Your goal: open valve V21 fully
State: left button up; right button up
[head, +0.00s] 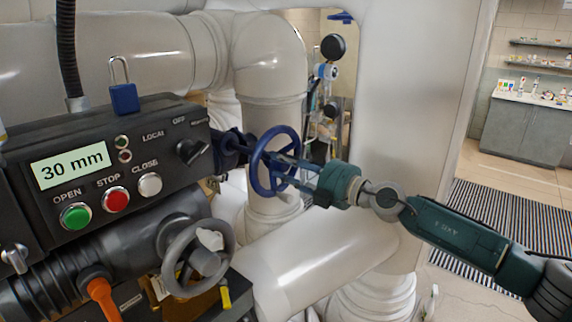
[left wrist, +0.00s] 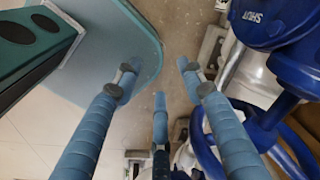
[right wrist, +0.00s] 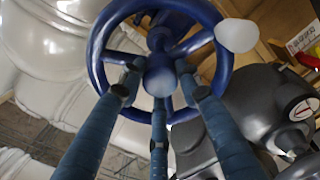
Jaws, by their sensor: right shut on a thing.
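A blue handwheel (head: 257,168) stands at the middle of the head view, on a blue stem beside the black control box. No V21 tag is readable. My right gripper (head: 292,172) reaches it from the right and is shut on it. In the right wrist view the three fingers close around the hub of the blue wheel (right wrist: 97,60), inside the rim. My left gripper (left wrist: 158,82) shows only in the left wrist view. Its fingers are spread and empty, beside a blue valve part (left wrist: 258,22) marked SHUT.
The black control box (head: 105,155) shows 30 mm and carries a blue padlock (head: 124,98). A grey handwheel (head: 170,262) sits below it. Large white pipes (head: 268,60) crowd behind and below the blue wheel. Open floor lies at the right.

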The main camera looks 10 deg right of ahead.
jog(key=n, duration=0.1)
jog(key=r+n, duration=0.1)
jog(key=n, duration=0.1)
jog(key=shift+w, duration=0.1)
jog(key=n, duration=0.5)
jog(key=shift+n, duration=0.3)
jog(key=n+b, duration=0.2)
jog(key=n, duration=0.3)
jog(key=shift+f, duration=0.15)
jog(key=n+b, duration=0.1)
jog(key=n, duration=0.3)
jog(key=shift+b, duration=0.3)
jog(key=shift+c, duration=0.2)
jog(key=shift+r, duration=0.2)
jog(key=o, duration=1.3)
jog(key=shift+w+a+f, duration=0.1)
jog(key=shift+w+f, duration=0.05)
